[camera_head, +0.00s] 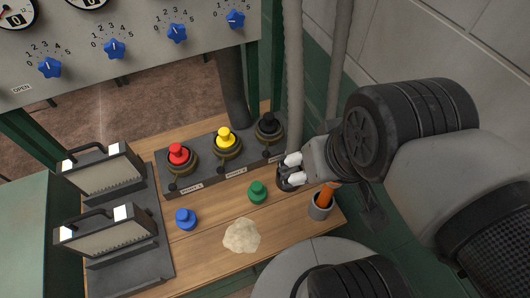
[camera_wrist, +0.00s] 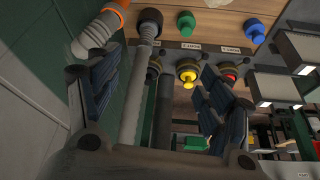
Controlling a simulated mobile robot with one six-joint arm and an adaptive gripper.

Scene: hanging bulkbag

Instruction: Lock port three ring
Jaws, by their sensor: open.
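The grey port strip (camera_head: 225,158) carries three ports with brass-coloured rings. A red plug (camera_head: 177,153) is in the left port and a yellow plug (camera_head: 226,138) in the middle one. A black plug (camera_head: 268,122) is in the right port, with its dark ring (camera_head: 270,135) around the base. My gripper (camera_head: 293,168) is open and empty, in front of and a little right of that port, apart from it. In the wrist view its fingers (camera_wrist: 160,62) are spread, and the right port's ring (camera_wrist: 153,72) shows between them, partly hidden by a grey hose.
Loose blue (camera_head: 186,219) and green (camera_head: 257,191) caps and a beige lump (camera_head: 242,236) lie on the wooden table (camera_head: 208,248). Two lamp-like boxes (camera_head: 102,171) stand left. A grey hose (camera_head: 294,80) hangs close by.

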